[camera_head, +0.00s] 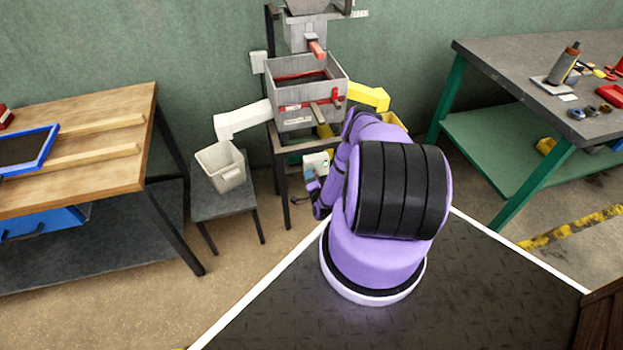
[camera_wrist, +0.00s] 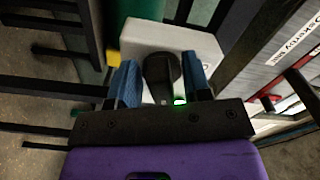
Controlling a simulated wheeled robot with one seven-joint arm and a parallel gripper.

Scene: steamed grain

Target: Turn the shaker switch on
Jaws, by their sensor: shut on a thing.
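The shaker switch is a black knob (camera_wrist: 160,72) on a white box (camera_wrist: 196,45) in the wrist view. A small green light (camera_wrist: 180,101) glows beside the knob. My gripper (camera_wrist: 162,80) has its two blue fingers on either side of the knob and is shut on it. In the head view, the white switch box (camera_head: 316,160) sits low under the grey shaker machine (camera_head: 308,103). My gripper (camera_head: 314,186) is just in front of it there, with the knob hidden.
A white bucket (camera_head: 221,168) on a small stand is left of the machine. A wooden workbench (camera_head: 90,170) stands further left. A grey-topped table (camera_head: 490,60) with green legs stands right. The machine's white chute (camera_head: 243,120) and yellow chute (camera_head: 370,95) stick out sideways.

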